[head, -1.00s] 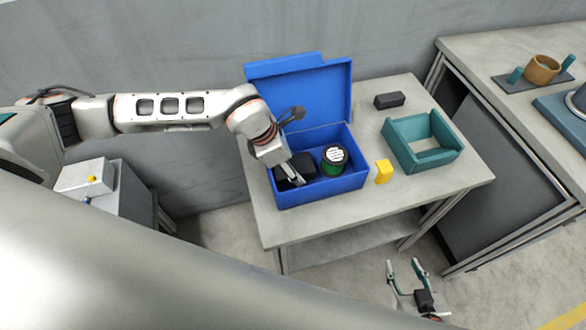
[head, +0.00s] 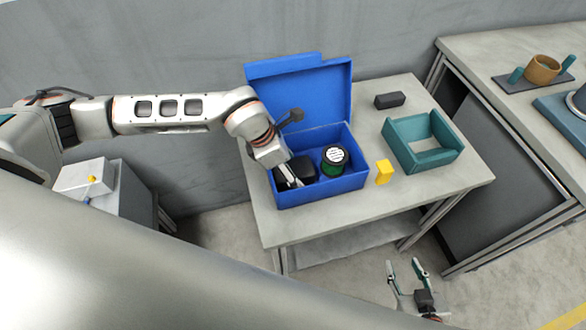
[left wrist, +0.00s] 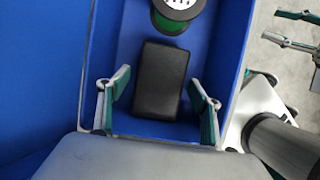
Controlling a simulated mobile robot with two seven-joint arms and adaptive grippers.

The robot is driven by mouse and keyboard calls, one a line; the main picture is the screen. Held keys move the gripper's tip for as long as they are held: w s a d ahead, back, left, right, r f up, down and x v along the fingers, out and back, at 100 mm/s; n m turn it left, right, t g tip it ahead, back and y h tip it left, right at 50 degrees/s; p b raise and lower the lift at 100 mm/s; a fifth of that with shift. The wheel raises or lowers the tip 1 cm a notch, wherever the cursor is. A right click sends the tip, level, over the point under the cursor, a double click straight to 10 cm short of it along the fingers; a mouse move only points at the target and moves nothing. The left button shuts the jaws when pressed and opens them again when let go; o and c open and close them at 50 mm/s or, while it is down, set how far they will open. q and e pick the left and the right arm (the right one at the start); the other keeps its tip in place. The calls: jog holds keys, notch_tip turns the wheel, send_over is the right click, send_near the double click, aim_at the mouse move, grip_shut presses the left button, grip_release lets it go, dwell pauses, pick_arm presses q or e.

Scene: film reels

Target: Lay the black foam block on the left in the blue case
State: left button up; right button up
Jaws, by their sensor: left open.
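The black foam block (left wrist: 160,80) lies on the floor of the blue case (head: 318,193), in its left part. In the head view the block (head: 304,170) is partly hidden by my left gripper (head: 289,177). My left gripper is down inside the case and open. In the left wrist view its fingers (left wrist: 160,94) stand on either side of the block, with a visible gap on each side. My right gripper (head: 406,267) is open and empty, low in front of the table.
A green and black reel with a white label (head: 335,158) stands in the case to the block's right. The case lid (head: 305,95) is raised. A yellow block (head: 384,172), teal open box (head: 398,131) and dark block (head: 389,100) are on the table (head: 455,180).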

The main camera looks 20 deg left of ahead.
pick_arm(q)
jog(key=v, duration=1.1)
